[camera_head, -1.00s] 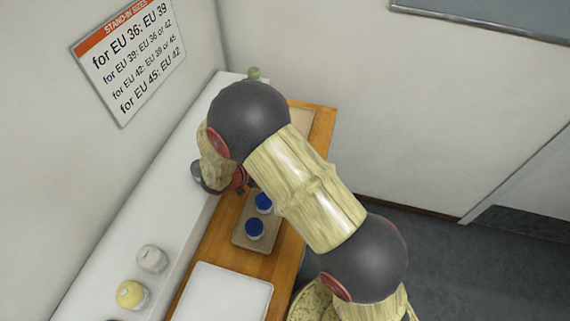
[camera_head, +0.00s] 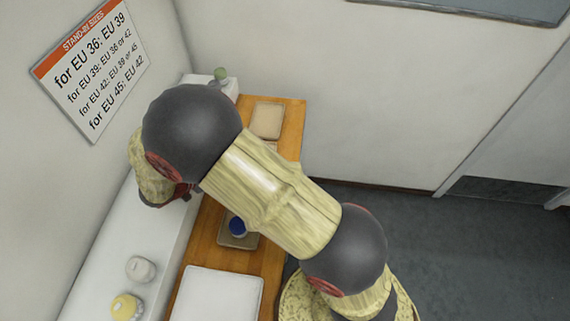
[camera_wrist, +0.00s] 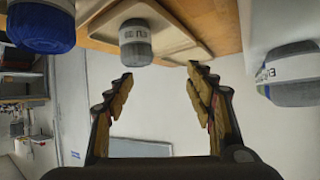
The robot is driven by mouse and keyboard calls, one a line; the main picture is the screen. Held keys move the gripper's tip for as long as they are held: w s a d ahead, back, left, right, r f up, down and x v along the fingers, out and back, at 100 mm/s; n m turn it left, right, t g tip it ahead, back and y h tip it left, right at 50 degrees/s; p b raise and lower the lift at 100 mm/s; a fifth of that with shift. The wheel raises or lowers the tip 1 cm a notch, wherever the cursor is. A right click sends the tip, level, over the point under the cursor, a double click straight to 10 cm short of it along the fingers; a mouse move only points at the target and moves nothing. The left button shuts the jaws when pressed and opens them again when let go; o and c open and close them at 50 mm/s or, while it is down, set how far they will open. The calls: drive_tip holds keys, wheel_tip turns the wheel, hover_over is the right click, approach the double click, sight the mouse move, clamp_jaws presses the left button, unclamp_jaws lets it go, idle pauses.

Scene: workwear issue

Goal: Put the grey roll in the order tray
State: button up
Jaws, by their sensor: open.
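In the wrist view a grey roll (camera_wrist: 288,78) with a white printed label stands at the right, on a white surface. A second grey roll (camera_wrist: 135,44) with a label is at upper middle, at a pale tray (camera_wrist: 180,42). A blue roll (camera_wrist: 40,32) is at upper left. My gripper (camera_wrist: 160,73) is open and empty, its fingers apart from all rolls. In the head view my gripper (camera_head: 180,193) is mostly hidden behind my arm, over the white shelf. One blue roll (camera_head: 238,226) shows in a small tray (camera_head: 238,242). I cannot tell which tray is the order tray.
A pale roll (camera_head: 140,268) and a yellow roll (camera_head: 125,306) stand on the white shelf (camera_head: 103,255). A green item (camera_head: 221,73) is at its far end. The wooden table (camera_head: 205,250) bears a white tray (camera_head: 217,297) and an empty-looking beige tray (camera_head: 267,120).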

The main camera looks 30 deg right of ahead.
drive_tip(key=w+a+r+n+t+y, duration=0.25)
drive_tip(key=w+r+y, duration=0.2)
drive_tip(key=r, duration=0.35)
drive_tip(key=w+a+r+n+t+y, duration=0.1)
drive_tip(key=w+r+t+y, duration=0.2)
drive_tip(key=w+r, duration=0.4)
drive_tip(key=s+a+r+n+y, duration=0.1)
drive_tip(key=s+r+n+y, duration=0.45)
drive_tip(key=r, duration=0.55)
drive_tip(key=s+d+r+n+g+y, duration=0.1)
drive_tip(key=s+d+r+n+g, duration=0.15)
drive_tip(key=s, duration=1.05)
drive_tip(key=s+d+f+n+g+h, duration=0.1)
drive_tip(key=s+d+f, duration=0.1)
drive_tip(key=s+d, duration=0.4)
drive_tip(key=s+d+f+n+g+h, duration=0.1)
drive_tip(key=s+d, duration=0.5)
drive_tip(key=s, duration=0.6)
drive_tip(key=shift+s+d+f+g+h, duration=0.3)
drive_tip(key=shift+f+g+h, duration=0.1)
drive_tip(key=shift+f+h, duration=0.3)
drive_tip(key=shift+a, duration=0.1)
